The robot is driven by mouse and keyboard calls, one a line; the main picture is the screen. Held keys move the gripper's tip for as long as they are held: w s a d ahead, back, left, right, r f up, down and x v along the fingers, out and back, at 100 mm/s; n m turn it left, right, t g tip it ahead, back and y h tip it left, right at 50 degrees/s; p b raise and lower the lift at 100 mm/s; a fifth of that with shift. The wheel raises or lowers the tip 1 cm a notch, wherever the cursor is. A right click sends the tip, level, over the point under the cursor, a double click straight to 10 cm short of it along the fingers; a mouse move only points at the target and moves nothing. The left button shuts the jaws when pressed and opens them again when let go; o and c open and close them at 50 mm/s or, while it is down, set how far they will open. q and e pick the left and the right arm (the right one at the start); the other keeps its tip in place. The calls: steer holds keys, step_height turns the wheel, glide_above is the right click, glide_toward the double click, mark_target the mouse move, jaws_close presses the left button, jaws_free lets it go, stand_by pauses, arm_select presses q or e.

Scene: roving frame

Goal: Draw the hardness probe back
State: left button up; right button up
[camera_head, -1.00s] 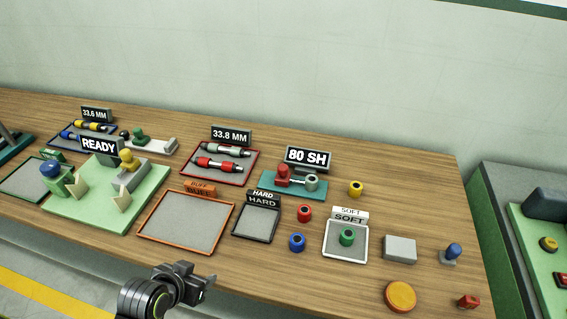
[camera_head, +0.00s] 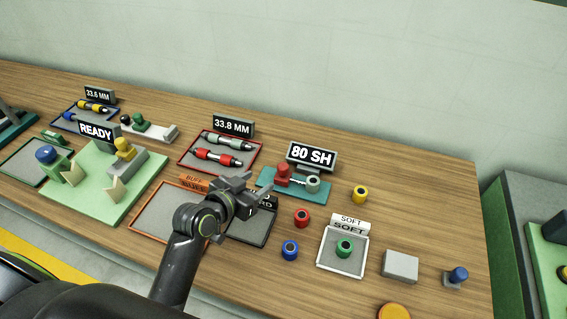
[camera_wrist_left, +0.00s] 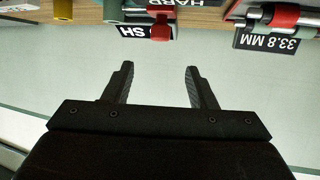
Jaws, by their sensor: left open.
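The hardness tester is a teal base (camera_head: 277,188) below the "80 SH" display (camera_head: 312,157), with a red probe body (camera_head: 283,175) on its left. A grey-green ring (camera_head: 313,183) stands on its right, with a thin rod between. My left gripper (camera_head: 262,192) is open and empty, in front of the tester and partly over the "HARD" tray (camera_head: 251,226), whose sign it mostly hides. The left wrist view is inverted; the red probe part (camera_wrist_left: 161,25) shows at its top, beyond the open fingers (camera_wrist_left: 160,69). My right gripper is out of view.
A yellow ring (camera_head: 360,194), red ring (camera_head: 301,217) and blue ring (camera_head: 289,250) stand loose nearby. A green ring (camera_head: 344,247) is in the white "SOFT" tray (camera_head: 341,270). A red tray (camera_head: 219,173) of rods lies left of the tester, below the "33.8 MM" display (camera_head: 233,126).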

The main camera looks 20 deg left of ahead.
mark_target(282, 166)
arm_select(q)
steer(key=p+x, duration=0.1)
steer(key=x, duration=1.1)
steer(key=shift+w, duration=0.1)
steer(key=shift+w+d+f+p, duration=0.2)
steer(key=shift+w+f+p, duration=0.15)
steer(key=shift+w, duration=0.25)
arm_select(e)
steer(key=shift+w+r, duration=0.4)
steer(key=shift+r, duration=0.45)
arm_select(q)
steer(key=shift+c, duration=0.4)
jaws_close()
